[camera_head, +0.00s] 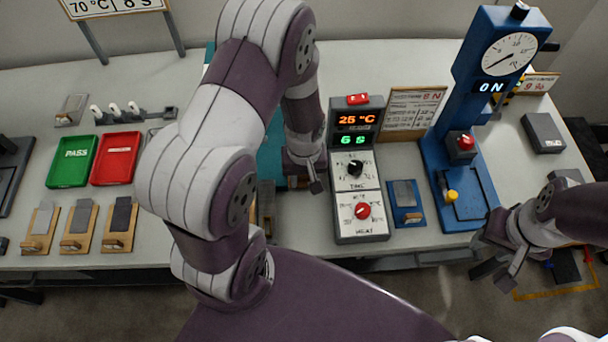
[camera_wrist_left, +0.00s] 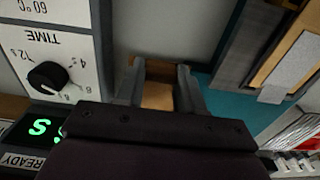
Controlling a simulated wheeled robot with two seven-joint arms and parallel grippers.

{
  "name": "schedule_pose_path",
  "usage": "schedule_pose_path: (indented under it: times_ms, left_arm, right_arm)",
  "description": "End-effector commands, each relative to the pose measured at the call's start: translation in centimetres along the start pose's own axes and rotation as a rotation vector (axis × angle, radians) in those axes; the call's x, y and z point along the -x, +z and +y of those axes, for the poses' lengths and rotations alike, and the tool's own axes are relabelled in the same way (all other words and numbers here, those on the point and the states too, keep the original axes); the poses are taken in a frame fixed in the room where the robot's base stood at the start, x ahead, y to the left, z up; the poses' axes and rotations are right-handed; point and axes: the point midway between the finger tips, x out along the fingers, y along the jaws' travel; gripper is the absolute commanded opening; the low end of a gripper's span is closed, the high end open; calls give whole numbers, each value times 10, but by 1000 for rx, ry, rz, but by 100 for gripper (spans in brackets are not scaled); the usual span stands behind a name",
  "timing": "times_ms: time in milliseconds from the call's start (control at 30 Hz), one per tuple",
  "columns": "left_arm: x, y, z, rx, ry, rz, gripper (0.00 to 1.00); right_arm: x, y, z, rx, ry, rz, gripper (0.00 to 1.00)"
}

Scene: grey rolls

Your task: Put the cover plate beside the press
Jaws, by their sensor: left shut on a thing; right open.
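My left gripper (camera_head: 313,184) is low beside the left side of the control box. In the left wrist view, its fingers (camera_wrist_left: 159,88) are shut on a tan wooden piece (camera_wrist_left: 158,96). This may be the cover plate's handle; I cannot see a plate clearly. A grey block (camera_wrist_left: 247,50), possibly the press, stands on a teal mat (camera_wrist_left: 222,82) to the right in that view. It bears a wood-edged carrier with a grey strip (camera_wrist_left: 292,68). My left arm hides most of this area in the head view. My right gripper (camera_head: 500,258) is open and empty off the table's front edge.
The control box (camera_head: 357,190) reads 25 °C and 6 S. A blue gauge stand (camera_head: 460,170) is to its right. Green (camera_head: 72,160) and red (camera_head: 116,158) trays and several wooden carriers (camera_head: 76,230) are at left. Bare table shows between the control box and the mat.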

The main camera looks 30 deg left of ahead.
Motion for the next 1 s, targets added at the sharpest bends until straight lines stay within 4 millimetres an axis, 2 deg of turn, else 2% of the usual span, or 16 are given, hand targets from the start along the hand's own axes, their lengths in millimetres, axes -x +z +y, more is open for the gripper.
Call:
schedule_pose_path:
  times_ms: [333, 367, 400, 433, 733, 800, 867, 1000]
  left_arm:
    - [-10, 0, 0, 0, 0, -1, 8]
    - [-10, 0, 0, 0, 0, 0, 44]
    - [-9, 0, 0, 0, 0, 0, 57]
    - [-9, 0, 0, 0, 0, 0, 63]
    - [-6, 0, 0, 0, 0, 0, 63]
    - [5, 0, 0, 0, 1, 2, 63]
    - [14, -1, 1, 1, 2, 4, 63]
    - [53, -1, 1, 0, 4, 6, 63]
  right_arm:
    - [-6, 1, 0, 0, 0, 0, 43]
    - [-6, 1, 0, 0, 0, 0, 43]
    - [-5, 1, 0, 0, 0, 0, 43]
    - [-5, 1, 0, 0, 0, 0, 43]
    - [-3, 0, 0, 0, 0, 0, 43]
    - [4, 0, 0, 0, 0, 0, 43]
    - [1, 0, 0, 0, 0, 0, 43]
    - [2, 0, 0, 0, 0, 0, 43]
